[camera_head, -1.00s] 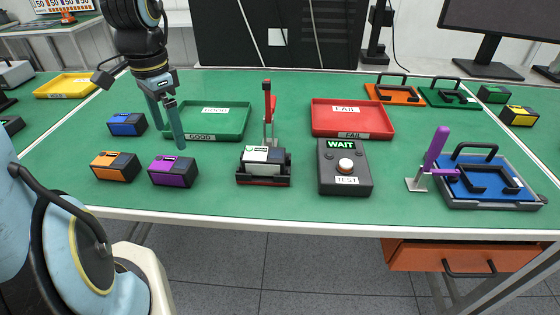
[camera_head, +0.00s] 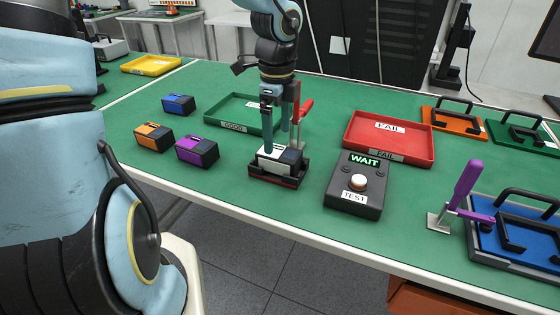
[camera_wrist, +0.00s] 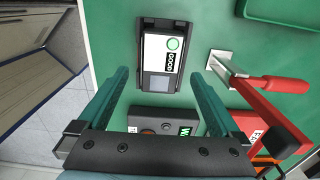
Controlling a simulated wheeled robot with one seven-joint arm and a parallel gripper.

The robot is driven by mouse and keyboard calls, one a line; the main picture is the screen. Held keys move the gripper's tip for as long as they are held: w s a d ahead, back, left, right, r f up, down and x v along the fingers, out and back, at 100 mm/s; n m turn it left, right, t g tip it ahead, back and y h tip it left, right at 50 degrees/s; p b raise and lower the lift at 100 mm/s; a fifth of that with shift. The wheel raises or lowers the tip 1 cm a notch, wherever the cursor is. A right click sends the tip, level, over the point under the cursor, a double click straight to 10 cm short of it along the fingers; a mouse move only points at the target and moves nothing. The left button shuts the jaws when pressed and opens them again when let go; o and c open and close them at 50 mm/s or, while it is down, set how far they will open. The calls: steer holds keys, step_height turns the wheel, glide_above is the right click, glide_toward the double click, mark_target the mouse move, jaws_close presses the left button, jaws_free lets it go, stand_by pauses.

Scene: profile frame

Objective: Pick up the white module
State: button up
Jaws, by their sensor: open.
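The white module (camera_head: 272,157) has a white top and dark sides. It sits in a black and red fixture (camera_head: 268,181) on the green table. In the wrist view the module (camera_wrist: 154,50) shows a green dot, a dark label strip and a grey square. My gripper (camera_head: 276,145) points down just above the module. In the wrist view its open fingers (camera_wrist: 158,75) lie to the left and right of the module's near end, with gaps on both sides. Contact with the module is not visible.
A red-handled clamp (camera_head: 304,110) stands close behind the fixture. The test box (camera_head: 350,199) showing WAIT is to the right, the red FAIL tray (camera_head: 370,148) behind it. The green GOOD tray (camera_head: 221,119) and purple (camera_head: 201,148), orange (camera_head: 147,141) and blue (camera_head: 178,100) modules are left.

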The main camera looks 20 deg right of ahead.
mark_target(279, 152)
steer(key=shift+d+f, duration=0.15)
steer(key=shift+f, duration=2.65)
steer(key=c, duration=1.5)
